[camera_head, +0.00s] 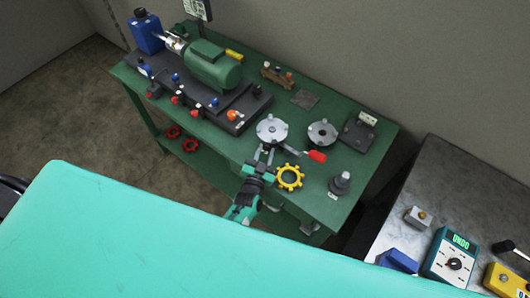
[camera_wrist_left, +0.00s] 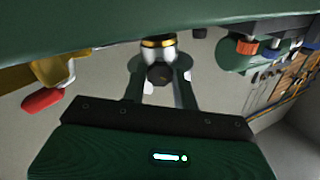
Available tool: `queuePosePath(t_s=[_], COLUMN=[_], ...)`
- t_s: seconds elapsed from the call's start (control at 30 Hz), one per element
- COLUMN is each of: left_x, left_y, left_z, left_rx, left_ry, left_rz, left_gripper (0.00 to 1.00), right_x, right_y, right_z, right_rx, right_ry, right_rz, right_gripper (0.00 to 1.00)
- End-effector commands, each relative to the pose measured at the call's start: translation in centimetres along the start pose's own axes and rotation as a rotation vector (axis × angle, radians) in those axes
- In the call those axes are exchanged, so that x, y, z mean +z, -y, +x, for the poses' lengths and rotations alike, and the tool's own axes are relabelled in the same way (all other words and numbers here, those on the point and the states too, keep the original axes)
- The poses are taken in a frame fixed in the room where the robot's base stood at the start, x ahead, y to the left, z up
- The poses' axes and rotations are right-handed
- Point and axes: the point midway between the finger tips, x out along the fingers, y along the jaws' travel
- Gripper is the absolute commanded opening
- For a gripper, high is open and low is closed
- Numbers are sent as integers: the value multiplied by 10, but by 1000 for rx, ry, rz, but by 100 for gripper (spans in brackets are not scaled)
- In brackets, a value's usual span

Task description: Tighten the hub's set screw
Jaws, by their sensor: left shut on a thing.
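I cannot tell for sure whether this part is the disc's hub. A red-handled tool (camera_head: 316,156) lies just right of the gripper; its red end (camera_wrist_left: 42,99) also shows in the left wrist view. No set screw can be made out. My right gripper is out of view.
A yellow toothed ring (camera_head: 289,177) lies close right of the gripper. A second disc (camera_head: 322,133), a dark block (camera_head: 357,133) and a dark post (camera_head: 341,183) stand farther right. A green motor (camera_head: 214,66) fills the bench's left part. A teal surface (camera_head: 180,235) covers the foreground.

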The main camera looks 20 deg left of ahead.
Motion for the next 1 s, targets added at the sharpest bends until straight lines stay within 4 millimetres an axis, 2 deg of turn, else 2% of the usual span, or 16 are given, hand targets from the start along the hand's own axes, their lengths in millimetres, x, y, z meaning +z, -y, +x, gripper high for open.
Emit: queuePosePath(t_s=[0.47,0.5,0.6,1.0], left_x=[1,1,1,2], left_y=[0,0,0,0], left_z=[-1,-1,-1,-6], left_rx=[0,0,0,0], left_ry=[3,3,3,2], left_rz=[16,16,16,15], left_gripper=[6,31,51,52], right_x=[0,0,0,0], right_y=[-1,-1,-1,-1], right_z=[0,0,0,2], right_rx=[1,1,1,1], right_ry=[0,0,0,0], right_rz=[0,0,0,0], right_gripper=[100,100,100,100])
